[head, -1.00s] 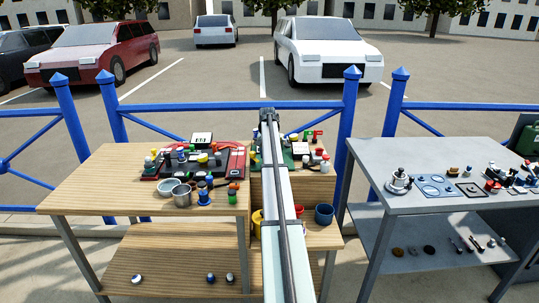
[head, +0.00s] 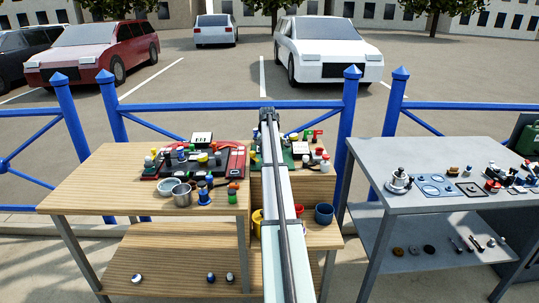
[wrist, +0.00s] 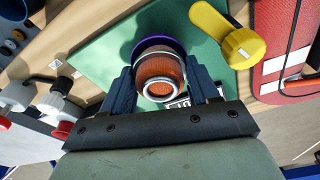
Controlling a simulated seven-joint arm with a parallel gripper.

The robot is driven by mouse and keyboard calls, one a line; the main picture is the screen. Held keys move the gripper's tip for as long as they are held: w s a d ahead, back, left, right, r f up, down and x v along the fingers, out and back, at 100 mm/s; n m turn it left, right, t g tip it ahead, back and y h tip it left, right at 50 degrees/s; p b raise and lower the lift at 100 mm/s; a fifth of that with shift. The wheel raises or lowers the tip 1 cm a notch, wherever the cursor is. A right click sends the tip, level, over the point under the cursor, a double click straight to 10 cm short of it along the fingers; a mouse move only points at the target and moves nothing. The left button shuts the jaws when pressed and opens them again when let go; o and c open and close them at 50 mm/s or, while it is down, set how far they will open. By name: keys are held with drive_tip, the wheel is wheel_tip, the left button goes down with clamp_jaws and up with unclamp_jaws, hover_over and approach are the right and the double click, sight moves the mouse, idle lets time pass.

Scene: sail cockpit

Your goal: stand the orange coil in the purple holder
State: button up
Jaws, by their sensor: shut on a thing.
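In the wrist view my gripper (wrist: 163,74) has its two dark blue fingers on either side of the orange coil (wrist: 157,69), shut on it. The coil has pale rims, and one end with a round opening faces the camera. A purple curved edge, the purple holder (wrist: 152,42), shows just past the coil's far end, over the green mat. The coil hides most of the holder, so I cannot tell whether the coil is inside it or above it. In the head view my arm hides the coil and the holder.
The green mat (wrist: 95,60) lies under the holder. A yellow knobbed lever (wrist: 240,45) is close on the right, with a red case (wrist: 280,70) beyond it. White knobbed parts (wrist: 55,100) are at left. In the head view, a grey table (head: 440,210) stands at right.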

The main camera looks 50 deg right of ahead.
drive_tip(key=shift+r, duration=0.8)
idle(0.5)
drive_tip(key=shift+f, duration=0.85)
idle(0.5)
drive_tip(key=shift+r, duration=0.85)
idle(0.4)
drive_tip(key=shift+f, duration=0.8)
idle(0.6)
drive_tip(key=o, duration=0.9)
drive_tip(key=shift+c, duration=0.2)
drive_tip(key=shift+f, duration=0.1)
drive_tip(key=shift+s, duration=0.1)
drive_tip(key=shift+s+a+r, duration=0.1)
drive_tip(key=shift+a+r, duration=0.15)
drive_tip(key=shift+r, duration=1.6)
drive_tip(key=shift+s+a+r, duration=0.1)
drive_tip(key=shift+a+r, duration=0.15)
drive_tip(key=shift+r, duration=1.55)
drive_tip(key=shift+s+a+r, duration=0.1)
drive_tip(key=shift+a+r, duration=0.15)
drive_tip(key=shift+r, duration=1.6)
